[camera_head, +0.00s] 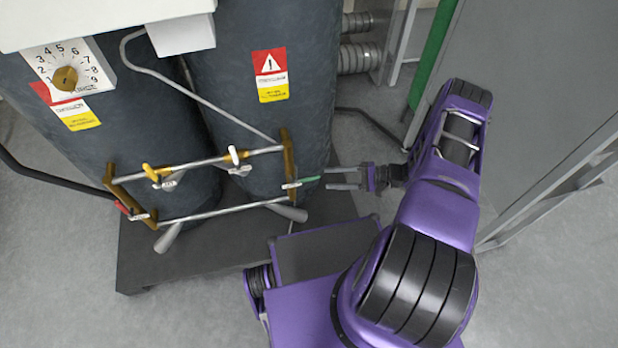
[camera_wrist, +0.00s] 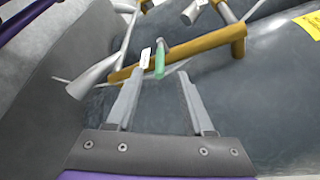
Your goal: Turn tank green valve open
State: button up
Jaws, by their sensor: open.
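The green valve handle (camera_head: 307,180) sticks out to the right from the lower right corner of the pipe frame on the tanks. My gripper (camera_head: 327,178) is open, with its fingertips close to the handle's free end. In the wrist view, the green handle (camera_wrist: 160,60) lies beyond and between the two fingers of my gripper (camera_wrist: 158,75), nearer the left finger. A white tag (camera_wrist: 145,56) hangs beside it. The handle's mount is on a brass-coloured pipe (camera_wrist: 200,50). I cannot tell whether the fingers touch the handle.
Two dark tanks (camera_head: 265,120) stand on a black base (camera_head: 190,262). Yellow (camera_head: 150,172), white (camera_head: 233,154) and red (camera_head: 121,207) handles sit on the same pipes. A numbered dial (camera_head: 66,78) is at upper left. A grey cabinet (camera_head: 540,100) stands close to my arm's right.

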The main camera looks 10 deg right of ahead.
aim_at(316, 178)
jog(key=x, duration=0.8)
jog(key=shift+c, duration=0.3)
grip_shut()
jog(key=shift+d, duration=0.1)
dwell(0.9)
